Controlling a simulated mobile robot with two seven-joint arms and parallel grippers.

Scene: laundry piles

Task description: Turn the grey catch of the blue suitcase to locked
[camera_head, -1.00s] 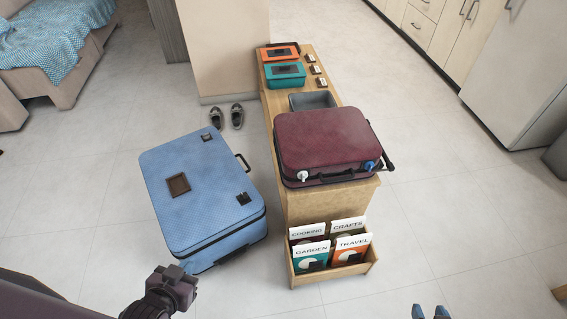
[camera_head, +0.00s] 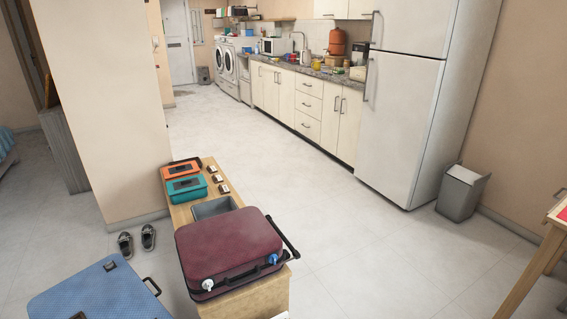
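The blue suitcase (camera_head: 97,293) lies flat on the floor at the bottom left of the head view, its near part cut off by the picture's edge. A dark fitting (camera_head: 109,266) shows near its far edge and a black handle (camera_head: 152,286) on its right side. I cannot make out a grey catch on it. A maroon suitcase (camera_head: 228,248) lies on the wooden bench, with a white catch (camera_head: 207,284) and a blue catch (camera_head: 273,259) on its front. Neither of my grippers is in view.
The bench (camera_head: 262,299) also bears a grey tray (camera_head: 214,208), a teal box (camera_head: 187,189) and an orange box (camera_head: 181,170). Shoes (camera_head: 148,238) stand on the floor left of it. A fridge (camera_head: 418,105) and bin (camera_head: 462,193) are at right. The middle floor is clear.

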